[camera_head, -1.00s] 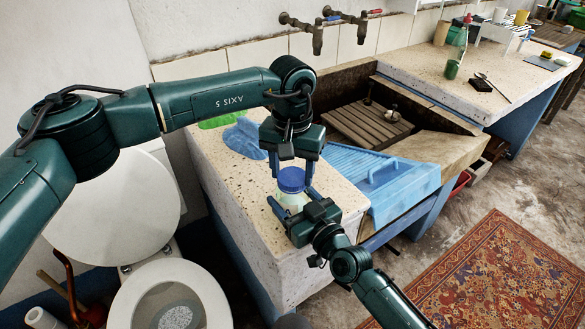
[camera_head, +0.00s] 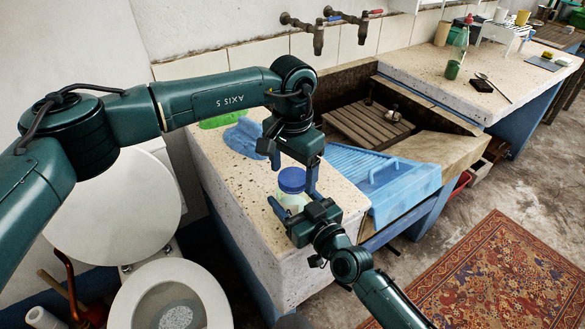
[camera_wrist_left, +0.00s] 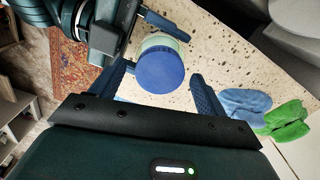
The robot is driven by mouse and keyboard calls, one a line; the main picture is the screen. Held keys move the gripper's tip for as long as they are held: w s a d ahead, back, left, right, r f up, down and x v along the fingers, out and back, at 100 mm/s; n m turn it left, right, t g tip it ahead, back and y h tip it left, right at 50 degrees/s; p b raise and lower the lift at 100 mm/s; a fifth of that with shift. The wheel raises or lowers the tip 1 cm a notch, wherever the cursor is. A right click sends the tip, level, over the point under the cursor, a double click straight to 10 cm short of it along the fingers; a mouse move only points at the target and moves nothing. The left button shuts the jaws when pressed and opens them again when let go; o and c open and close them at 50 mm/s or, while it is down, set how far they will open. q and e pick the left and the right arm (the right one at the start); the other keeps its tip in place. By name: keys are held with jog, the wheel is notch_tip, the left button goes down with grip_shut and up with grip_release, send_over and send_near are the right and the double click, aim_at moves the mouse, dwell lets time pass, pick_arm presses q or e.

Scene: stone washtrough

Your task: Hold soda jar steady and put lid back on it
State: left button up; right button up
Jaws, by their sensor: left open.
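The soda jar (camera_head: 291,201) is pale and stands upright on the speckled stone counter. Its blue lid (camera_head: 292,180) sits on top and looks level; the lid (camera_wrist_left: 160,71) also shows in the left wrist view, over the pale green jar rim (camera_wrist_left: 165,42). My left gripper (camera_head: 293,172) is open, pointing down over the jar, with one finger on each side of the lid and gaps beside it. My right gripper (camera_head: 293,204) comes in low from the right, its fingers at either side of the jar body, seemingly shut on it. Its far contact is partly hidden.
Blue cloth (camera_head: 243,137) and green cloth (camera_head: 217,121) lie behind the jar on the counter. A ribbed blue washboard (camera_head: 405,180) and the trough (camera_head: 360,122) lie to the right. A toilet (camera_head: 170,290) stands at left.

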pick_arm(q)
jog(key=shift+r, duration=0.1)
notch_tip(320, 180, up, 4)
jog(key=shift+r, duration=0.15)
jog(key=shift+c, duration=0.3)
